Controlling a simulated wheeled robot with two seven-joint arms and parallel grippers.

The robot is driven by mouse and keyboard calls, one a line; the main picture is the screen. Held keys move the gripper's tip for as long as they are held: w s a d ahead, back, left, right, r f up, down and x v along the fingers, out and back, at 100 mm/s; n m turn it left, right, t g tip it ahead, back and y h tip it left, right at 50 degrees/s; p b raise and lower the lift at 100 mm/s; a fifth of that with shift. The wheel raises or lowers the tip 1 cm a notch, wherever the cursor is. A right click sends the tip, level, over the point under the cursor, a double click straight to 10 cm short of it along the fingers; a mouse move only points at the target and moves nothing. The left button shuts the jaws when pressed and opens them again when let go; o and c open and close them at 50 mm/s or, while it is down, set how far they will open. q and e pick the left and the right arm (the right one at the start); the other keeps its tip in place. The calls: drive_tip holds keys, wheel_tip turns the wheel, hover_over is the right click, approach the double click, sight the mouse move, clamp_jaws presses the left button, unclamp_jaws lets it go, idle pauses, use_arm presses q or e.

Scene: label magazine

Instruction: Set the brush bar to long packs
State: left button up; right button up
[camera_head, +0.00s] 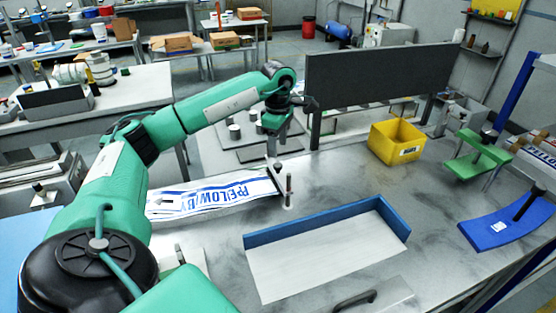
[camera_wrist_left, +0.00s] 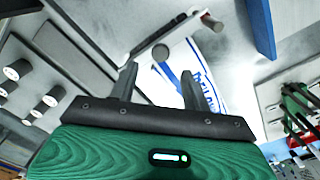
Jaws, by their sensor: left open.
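The brush bar appears to be the dark bar (camera_head: 276,180) across the right end of a white label strip (camera_head: 215,193) with blue print. Short upright posts (camera_head: 289,190) stand at that end. In the left wrist view a dark bar (camera_wrist_left: 178,32) with a round knob (camera_wrist_left: 212,22) lies beyond the fingers. I cannot tell which setting marks it has. My left gripper (camera_head: 278,132) hangs above and behind the bar, apart from it, fingers pointing down. In the left wrist view its fingers (camera_wrist_left: 158,82) are spread and empty. My right gripper is not in view.
A blue-edged tray (camera_head: 325,255) lies right of the strip. A yellow bin (camera_head: 396,142), a green fixture (camera_head: 476,157) and a blue curved piece (camera_head: 508,225) stand further right. A tall dark panel (camera_head: 375,75) rises behind. Several grey cylinders (camera_head: 235,131) stand behind the strip.

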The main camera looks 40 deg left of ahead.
use_arm(q)
wheel_tip(320, 180, up, 7)
drive_tip(key=shift+f+b, duration=0.15)
drive_tip(key=shift+b, duration=0.2)
idle(0.4)
